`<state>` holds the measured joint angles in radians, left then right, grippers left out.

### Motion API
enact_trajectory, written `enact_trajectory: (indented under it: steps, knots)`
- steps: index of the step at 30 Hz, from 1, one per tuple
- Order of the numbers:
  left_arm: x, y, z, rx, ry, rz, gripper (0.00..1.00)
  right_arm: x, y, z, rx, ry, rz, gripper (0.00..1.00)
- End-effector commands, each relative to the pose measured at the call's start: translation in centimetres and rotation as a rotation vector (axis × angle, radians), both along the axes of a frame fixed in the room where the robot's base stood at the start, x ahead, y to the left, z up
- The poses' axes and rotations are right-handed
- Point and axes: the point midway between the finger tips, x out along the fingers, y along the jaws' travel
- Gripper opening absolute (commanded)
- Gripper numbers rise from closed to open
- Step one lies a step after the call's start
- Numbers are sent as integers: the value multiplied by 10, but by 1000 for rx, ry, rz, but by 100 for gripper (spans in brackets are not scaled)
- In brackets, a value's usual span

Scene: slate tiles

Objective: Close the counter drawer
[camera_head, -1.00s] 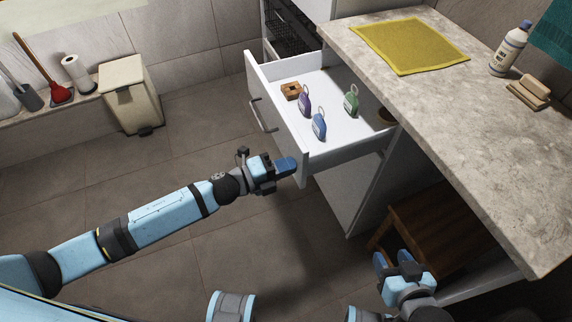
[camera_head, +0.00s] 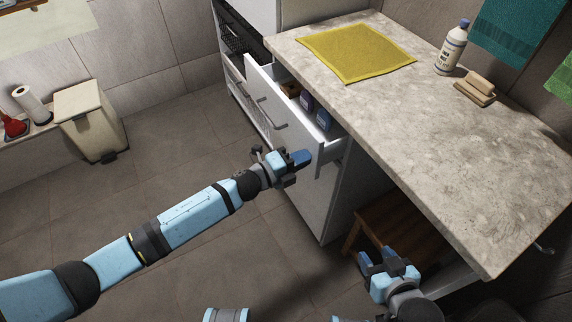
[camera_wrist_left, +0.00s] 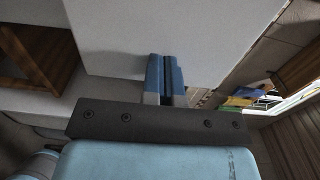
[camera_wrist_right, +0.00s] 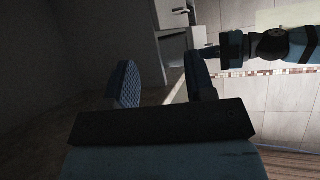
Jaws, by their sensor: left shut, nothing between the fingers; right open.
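The white counter drawer (camera_head: 284,110) stands partly open under the countertop, with a bar handle (camera_head: 272,114) on its front. Its rear part is hidden under the counter. My left gripper (camera_head: 301,158) is shut and empty, its blue fingertips at the right end of the drawer front. In the left wrist view the shut fingers (camera_wrist_left: 165,66) are against or very close to a pale panel (camera_wrist_left: 180,28); I cannot tell contact for certain. My right gripper (camera_head: 377,258) is open and empty, low in front of the counter near the wooden stool.
Blue tagged items (camera_head: 307,100) and a brown block (camera_head: 290,88) lie in the drawer. The countertop (camera_head: 440,130) holds a yellow cloth (camera_head: 355,50), a bottle (camera_head: 452,48) and soap (camera_head: 479,86). A wooden stool (camera_head: 385,229) stands below.

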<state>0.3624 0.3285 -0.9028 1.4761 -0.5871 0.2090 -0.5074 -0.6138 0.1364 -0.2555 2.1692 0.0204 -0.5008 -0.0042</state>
Motion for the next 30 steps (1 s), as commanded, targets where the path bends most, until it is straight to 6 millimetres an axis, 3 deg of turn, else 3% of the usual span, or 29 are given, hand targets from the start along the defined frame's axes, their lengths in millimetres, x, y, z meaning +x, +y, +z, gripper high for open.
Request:
enact_trajectory:
  steps: [12, 21, 30]
  knots:
    - [38, -57, 0, -1, 0, 0, 0, 2, 3, 2, 16, -18, 2, 50]
    - [50, -74, 0, -1, 1, 1, 0, 1, 4, -1, 20, -18, 3, 50]
    - [53, -77, 2, -2, -1, 2, 0, 1, 4, 0, 21, -20, 4, 50]
